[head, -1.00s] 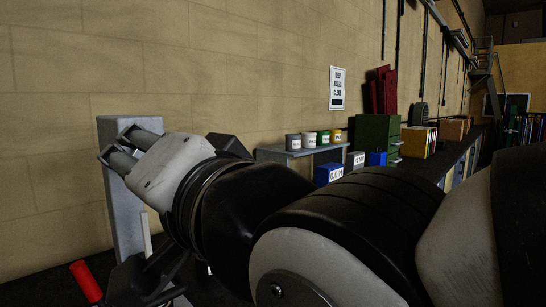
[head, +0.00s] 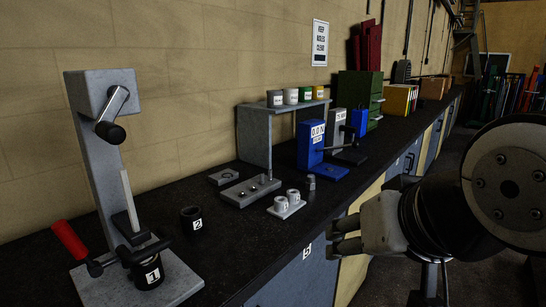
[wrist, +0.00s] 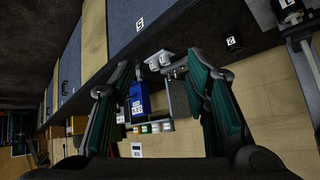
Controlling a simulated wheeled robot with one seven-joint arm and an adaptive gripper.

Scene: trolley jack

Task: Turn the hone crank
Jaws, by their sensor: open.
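The hone stand (head: 105,170) is a grey column on a grey base at the left of the bench in the head view. Its crank (head: 118,104) at the top is a metal arm with a black knob (head: 110,132), pointing down and slightly left. A black cylinder marked 1 (head: 148,272) sits on the base, beside a red-handled lever (head: 70,240). My gripper (head: 338,236) is at the right, by the bench front, well apart from the crank. The wrist view shows its fingers (wrist: 160,68) spread and empty; part of the stand (wrist: 288,12) shows top right.
A black cylinder marked 2 (head: 192,218) stands right of the hone. A plate with white cylinders (head: 287,203), a grey shelf (head: 268,137) with cans and a blue tester (head: 311,145) stand farther along the dark bench (head: 225,245). The bench's front edge lies between gripper and hone.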

